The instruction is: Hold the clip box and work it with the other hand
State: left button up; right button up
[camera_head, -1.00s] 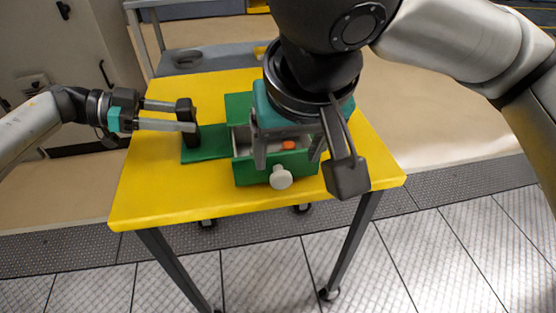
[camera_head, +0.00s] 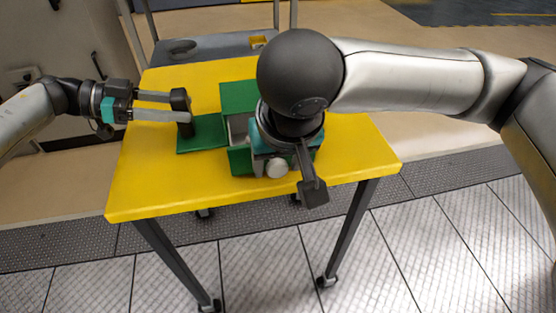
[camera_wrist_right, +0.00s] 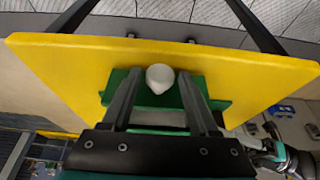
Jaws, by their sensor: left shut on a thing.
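The green clip box (camera_head: 238,97) stands on the yellow table with its drawer (camera_head: 240,160) pulled out towards the front. A white round knob (camera_head: 277,168) is on the drawer front. The knob also shows in the right wrist view (camera_wrist_right: 160,78). A green base plate (camera_head: 203,135) with a dark upright post (camera_head: 180,101) lies at the box's left. My left gripper (camera_head: 183,113) is shut on the post. My right gripper (camera_wrist_right: 160,88) is open above the drawer, its fingers apart on either side of the knob. Contact cannot be told. My right wrist hides most of the drawer's inside.
The yellow table (camera_head: 150,185) is clear at its front left and right. A grey table (camera_head: 205,48) with a round recess stands behind it. A pale cabinet (camera_head: 45,45) is at the back left.

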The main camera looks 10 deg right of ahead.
grip_shut()
dwell(1.1)
